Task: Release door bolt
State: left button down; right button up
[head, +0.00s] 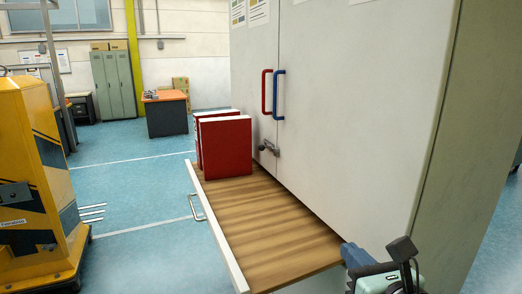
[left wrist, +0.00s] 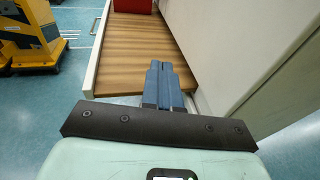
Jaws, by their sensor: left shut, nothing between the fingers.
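A small grey metal bolt (head: 268,147) sits low on the front of the tall white cabinet, just below the door handles. Whether it is engaged I cannot tell. The cabinet doors (head: 350,110) look shut. One door has a red handle (head: 266,92) and the other a blue handle (head: 278,95). My left gripper (head: 349,251) is at the lower right, by the near end of the pulled-out drawer, well apart from the bolt. Its blue fingers are together and empty in the left wrist view (left wrist: 158,66). My right gripper is not in view.
The drawer's wooden bottom (head: 250,215) juts out below the doors. Red binders (head: 226,148) stand upright at its far end near the bolt. The drawer's white front (head: 216,228) has a metal handle. A yellow machine (head: 40,170) stands at left, with open blue floor between.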

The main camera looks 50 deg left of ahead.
aim_at(262, 147)
jog(key=i+j, duration=0.15)
jog(key=j, duration=0.25)
jog(key=i+j, duration=0.15)
jog(key=j, duration=0.25)
jog(key=i+j, duration=0.1)
jog(key=j, duration=0.35)
jog(key=i+j, duration=0.15)
jog(key=j, duration=0.25)
jog(key=i+j, duration=0.15)
jog(key=j, duration=0.25)
